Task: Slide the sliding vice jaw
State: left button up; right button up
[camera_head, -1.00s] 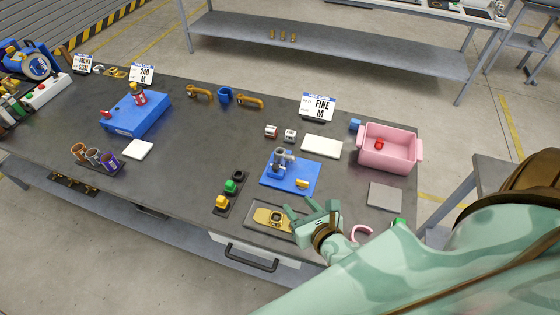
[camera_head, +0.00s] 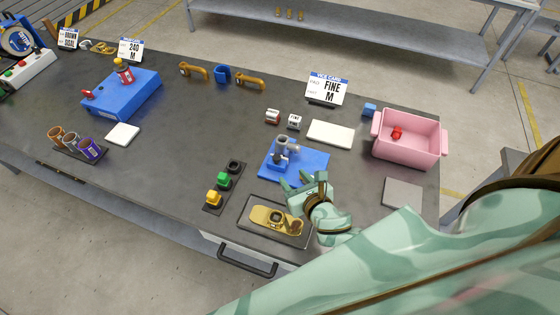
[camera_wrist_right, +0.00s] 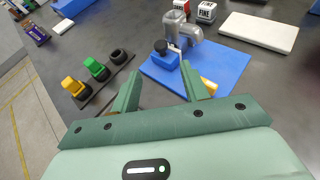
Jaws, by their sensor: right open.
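A blue fixture plate (camera_head: 312,160) lies on the table with a grey upright clamp-like part (camera_head: 283,145) on it. In the right wrist view, a small blue block (camera_wrist_right: 166,61) with a black knob sits in front of the grey part (camera_wrist_right: 182,30). A yellow piece (camera_wrist_right: 208,86) at the plate's near edge is partly hidden by a finger. I cannot tell for sure which part is the sliding vice jaw. My right gripper (camera_head: 304,181) is open and empty at the plate's near edge, its fingers (camera_wrist_right: 160,74) pointing toward the blue block. My left gripper is out of view.
A grey tray (camera_head: 246,222) with a gold part lies close by at the front edge. A rack (camera_head: 226,189) with yellow, green and black pieces stands left. A pink bin (camera_head: 420,153), white block (camera_head: 330,133) and grey pad (camera_head: 403,193) lie right. The table's middle is clear.

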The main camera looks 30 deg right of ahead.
aim_at(275, 161)
jog(key=b+x, duration=0.1)
jog(key=x, duration=0.9)
jog(key=shift+w+d+f+b, duration=0.1)
jog(key=shift+w+f+b, duration=0.15)
jog(key=shift+b, duration=0.15)
grip_shut()
jog(key=shift+s+a, duration=0.55)
jog(key=shift+a, duration=0.05)
grip_release()
